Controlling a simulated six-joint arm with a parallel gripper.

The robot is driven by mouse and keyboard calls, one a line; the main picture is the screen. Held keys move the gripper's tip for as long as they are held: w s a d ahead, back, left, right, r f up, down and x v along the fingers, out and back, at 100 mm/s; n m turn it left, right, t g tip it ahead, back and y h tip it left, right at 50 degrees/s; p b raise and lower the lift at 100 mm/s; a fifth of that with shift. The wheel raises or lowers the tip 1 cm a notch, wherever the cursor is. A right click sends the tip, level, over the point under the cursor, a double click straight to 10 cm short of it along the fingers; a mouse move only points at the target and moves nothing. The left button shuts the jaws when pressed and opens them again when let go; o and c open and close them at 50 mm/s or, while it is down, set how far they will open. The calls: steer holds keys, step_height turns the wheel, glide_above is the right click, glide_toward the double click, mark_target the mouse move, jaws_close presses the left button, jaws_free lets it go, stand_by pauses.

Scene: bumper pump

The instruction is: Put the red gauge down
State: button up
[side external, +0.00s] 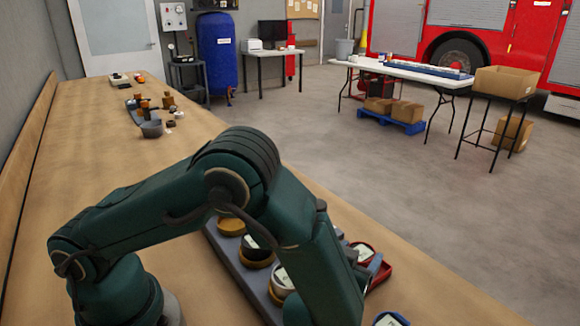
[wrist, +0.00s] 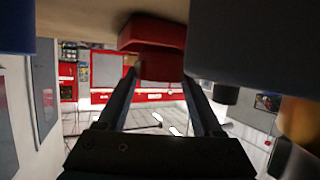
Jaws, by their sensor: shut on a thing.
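The red gauge (wrist: 158,48) is between the two fingers of my gripper (wrist: 158,75) in the wrist view, and the fingers are shut on it. In the side external view the red gauge (side external: 380,275) shows just right of my forearm, with a pale face in a red rim. My gripper (side external: 358,256) is partly hidden there by my arm. The gauge is low over the wooden bench (side external: 95,150), beside the grey tray (side external: 235,262). I cannot tell whether it touches the bench.
The tray holds several gauges, including a yellow-rimmed one (side external: 256,252). A blue gauge (side external: 391,319) lies at the bottom of the side external view, nearer than the red one. Small parts and a grey bin (side external: 151,129) stand far along the bench.

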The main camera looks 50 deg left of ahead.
steer(key=shift+f, duration=0.45)
steer(key=shift+f, duration=0.15)
steer(key=o, duration=1.5)
